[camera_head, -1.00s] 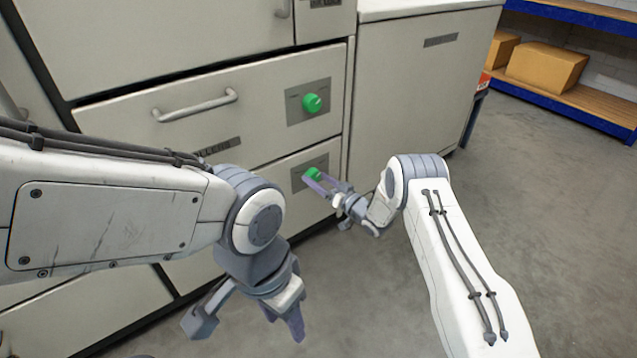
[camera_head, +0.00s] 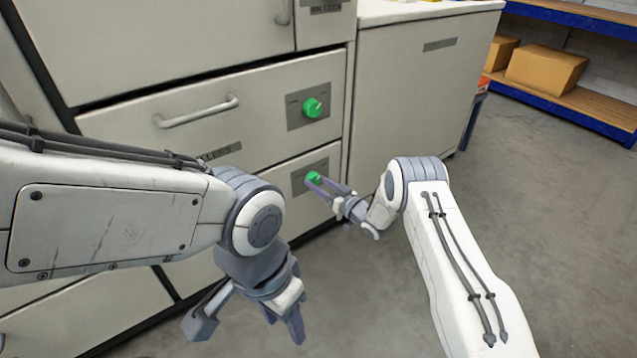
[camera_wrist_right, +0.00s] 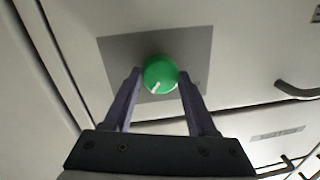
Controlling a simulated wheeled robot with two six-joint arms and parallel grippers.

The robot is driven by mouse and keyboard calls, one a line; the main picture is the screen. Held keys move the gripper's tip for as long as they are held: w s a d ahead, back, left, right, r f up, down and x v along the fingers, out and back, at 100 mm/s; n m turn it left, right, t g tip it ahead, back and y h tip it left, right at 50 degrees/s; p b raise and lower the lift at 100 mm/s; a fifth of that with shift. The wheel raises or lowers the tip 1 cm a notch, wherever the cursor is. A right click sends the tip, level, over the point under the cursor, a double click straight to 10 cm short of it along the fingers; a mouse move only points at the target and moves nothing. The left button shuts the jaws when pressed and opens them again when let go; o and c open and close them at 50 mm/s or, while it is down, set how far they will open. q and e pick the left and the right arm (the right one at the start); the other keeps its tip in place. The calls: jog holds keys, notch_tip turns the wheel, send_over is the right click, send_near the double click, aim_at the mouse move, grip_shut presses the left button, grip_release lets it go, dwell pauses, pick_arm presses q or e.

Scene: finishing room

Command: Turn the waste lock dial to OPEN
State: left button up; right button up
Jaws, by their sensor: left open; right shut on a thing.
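A round green dial (camera_head: 314,177) sits on a grey plate (camera_head: 299,183) on the lower drawer front. My right gripper (camera_head: 316,183) is shut on this dial. In the right wrist view the dial (camera_wrist_right: 160,74) is between the two fingers, and its white pointer mark points to the lower left. Any lettering on the plate is too small to read. A second green dial (camera_head: 312,107) is on the drawer above, with no gripper on it. My left gripper (camera_head: 248,328) is open and empty, low in front of the cabinet.
The upper drawer has a bar handle (camera_head: 197,110) and a label partly behind my left arm. A plain cabinet (camera_head: 412,100) stands to the right. Blue shelving with cardboard boxes (camera_head: 545,70) is at the back right. The floor (camera_head: 530,200) at right is clear.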

jog(key=n+p, duration=0.1)
jog(key=n, duration=0.3)
jog(key=shift+a+r+n+h, duration=0.1)
jog(key=shift+n+h, duration=0.2)
jog(key=n+p, duration=0.1)
jog(key=n, duration=0.3)
jog(key=shift+s+h+p, duration=0.1)
jog(key=shift+h+p, duration=0.25)
jog(key=shift+h, duration=0.05)
jog(key=n+p, duration=0.1)
jog(key=n, duration=0.3)
jog(key=shift+a, duration=0.15)
jog(key=shift+s+n+t+h, duration=0.1)
jog(key=shift+n+t+h, duration=0.3)
jog(key=shift+n, duration=1.4)
jog(key=o, duration=1.4)
jog(key=shift+a, duration=0.1)
jog(key=shift+c, duration=0.2)
